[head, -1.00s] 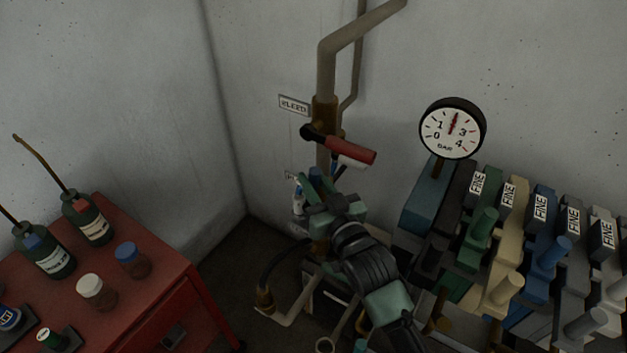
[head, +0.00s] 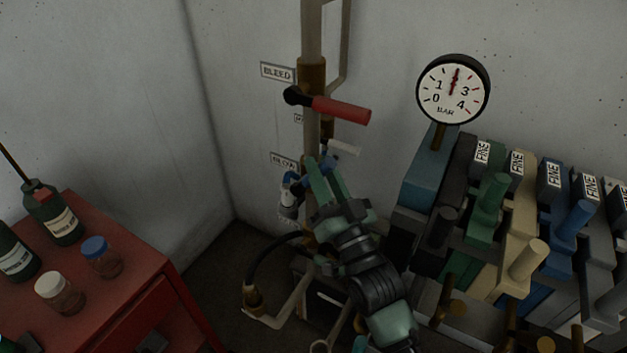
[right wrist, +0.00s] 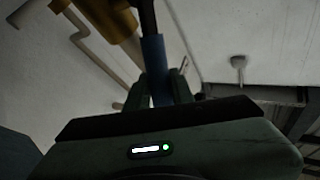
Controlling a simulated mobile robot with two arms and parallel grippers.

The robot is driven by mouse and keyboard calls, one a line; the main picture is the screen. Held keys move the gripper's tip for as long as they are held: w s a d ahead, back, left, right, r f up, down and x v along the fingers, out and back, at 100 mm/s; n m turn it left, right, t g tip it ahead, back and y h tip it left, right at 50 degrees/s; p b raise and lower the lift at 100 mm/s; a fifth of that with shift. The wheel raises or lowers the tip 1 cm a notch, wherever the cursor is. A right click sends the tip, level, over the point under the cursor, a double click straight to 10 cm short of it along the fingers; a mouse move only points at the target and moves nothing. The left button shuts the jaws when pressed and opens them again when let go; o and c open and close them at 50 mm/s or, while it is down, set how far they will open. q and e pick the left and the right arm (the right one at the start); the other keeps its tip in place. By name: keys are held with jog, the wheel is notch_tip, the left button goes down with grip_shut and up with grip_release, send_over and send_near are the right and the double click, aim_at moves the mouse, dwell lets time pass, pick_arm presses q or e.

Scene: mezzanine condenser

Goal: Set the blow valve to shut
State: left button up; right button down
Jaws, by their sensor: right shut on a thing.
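The BLOW label (head: 284,161) is on the wall left of the vertical pipe, partly covered. Beside it, at the pipe, is the blow valve, with a blue part (head: 292,178) showing. Its blue handle (head: 328,162) shows between the finger ends of my right gripper (head: 322,176). In the right wrist view the blue handle (right wrist: 155,62) stands between the two fingers, which are shut on it. My gripper and wrist hide much of the valve body, so the exact handle angle is hard to tell. My left gripper is not in view.
Just above are a red bleed handle (head: 340,109), pointing right, and a white handle (head: 344,148). A pressure gauge (head: 453,90) and a bank of coloured levers (head: 490,205) stand to the right. A red cabinet (head: 135,265) with bottles is at left.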

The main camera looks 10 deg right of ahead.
jog(key=shift+s+d+f+m+t+b, duration=0.3)
jog(key=shift+d+f+m+t+b, duration=0.2)
jog(key=shift+m+t+b, duration=0.55)
jog(key=shift+n+g, duration=0.25)
jog(key=c, duration=1.2)
grip_release()
jog(key=b+v, duration=0.2)
jog(key=v, duration=0.5)
jog(key=shift+s+f+b, duration=0.15)
jog(key=shift+s+b, duration=0.2)
jog(key=shift+b, duration=0.05)
